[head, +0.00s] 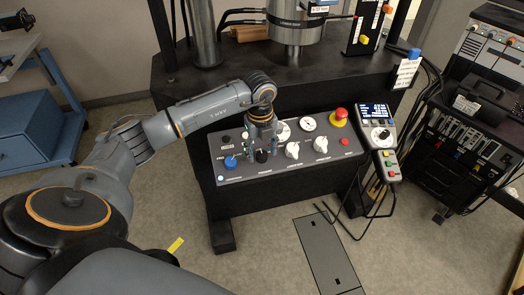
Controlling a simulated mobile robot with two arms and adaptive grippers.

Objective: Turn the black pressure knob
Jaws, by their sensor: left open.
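The black pressure knob (262,156) is on the grey control panel (331,160), left of the middle of its front row. My left arm comes in from the left and bends down over the panel. My left gripper (260,149) points down at the black knob, with its open fingers close above or around it. I cannot tell whether the fingers touch the knob. The gripper hides the part of the panel behind it. My right gripper is not in view.
A blue knob (230,162) is left of the black knob; white knobs (292,150) are to the right. A red emergency button (340,116) stands at the panel's right. A handheld controller (380,138) hangs beside the panel. The machine's black table (230,73) rises behind.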

